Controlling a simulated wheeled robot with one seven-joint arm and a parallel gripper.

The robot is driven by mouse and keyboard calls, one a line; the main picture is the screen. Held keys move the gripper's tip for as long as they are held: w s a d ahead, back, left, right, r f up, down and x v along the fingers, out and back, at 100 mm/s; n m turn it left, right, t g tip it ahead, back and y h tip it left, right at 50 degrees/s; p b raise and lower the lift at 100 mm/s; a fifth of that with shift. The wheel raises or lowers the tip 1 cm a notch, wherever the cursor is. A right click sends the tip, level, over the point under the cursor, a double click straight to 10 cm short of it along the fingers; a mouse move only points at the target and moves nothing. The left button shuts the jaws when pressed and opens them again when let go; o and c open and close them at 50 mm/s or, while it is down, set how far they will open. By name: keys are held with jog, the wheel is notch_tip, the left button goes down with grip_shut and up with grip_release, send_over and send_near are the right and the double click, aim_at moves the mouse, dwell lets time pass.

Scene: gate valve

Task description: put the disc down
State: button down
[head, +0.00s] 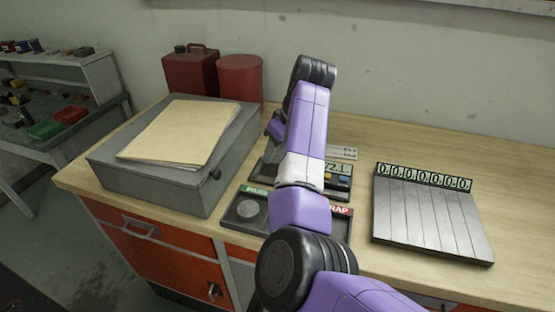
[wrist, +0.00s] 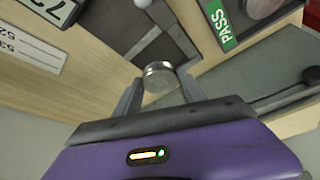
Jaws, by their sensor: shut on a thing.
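My gripper (wrist: 158,88) is shut on a small silver disc (wrist: 158,76), which sits between its two fingertips in the wrist view. Whether the disc touches anything beneath it, I cannot tell. In the head view my arm hides the fingertips and the held disc. The tray with the green PASS label (head: 235,221) is left of my arm; a grey disc (head: 248,208) lies in it. The PASS label (wrist: 221,26) also shows at the upper right of the wrist view. A red label ending in RAP (head: 340,211) shows right of my arm.
A device with a numeric display (head: 337,171) stands behind the trays, partly hidden. A grey slotted plate (head: 425,220) with several small displays lies right. A grey box (head: 150,180) bearing paper folders (head: 180,132) stands left. Red cans (head: 240,80) stand behind it.

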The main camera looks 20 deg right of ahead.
jog(key=shift+f, duration=1.75)
jog(key=shift+f, duration=0.2)
jog(key=c, duration=1)
grip_release()
jog(key=shift+o, duration=0.2)
jog(key=v, duration=1.2)
jog(key=shift+r, duration=0.25)
jog(key=shift+w, duration=0.1)
